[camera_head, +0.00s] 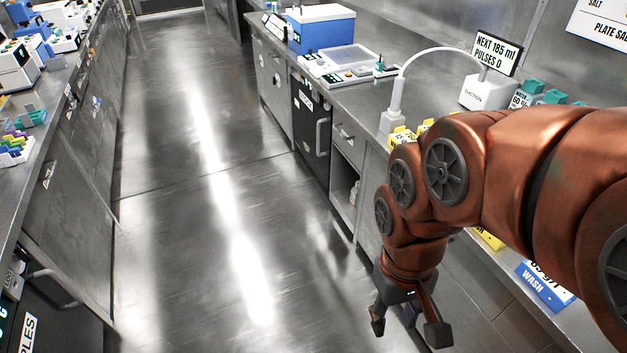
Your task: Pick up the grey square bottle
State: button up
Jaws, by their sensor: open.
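My gripper (408,326) hangs at the lower right, pointing down over the floor in front of the right-hand bench. Its two dark fingers are spread apart with nothing between them. I cannot make out a grey square bottle for certain. A small pale item (355,192) sits in the open cubby under the right bench, too small to identify. My copper-coloured arm hides much of the right bench top.
The right bench (345,98) carries a blue cooler (321,30), a suction unit (491,91) with a white hose, yellow labels (401,136) and a blue wash sign (545,286). Equipment crowds the left bench (50,95). The aisle floor (180,200) between them is clear.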

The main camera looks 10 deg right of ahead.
aim_at(355, 190)
jog(key=u, duration=0.4)
jog(key=i, duration=2.2)
jog(key=z, duration=0.1)
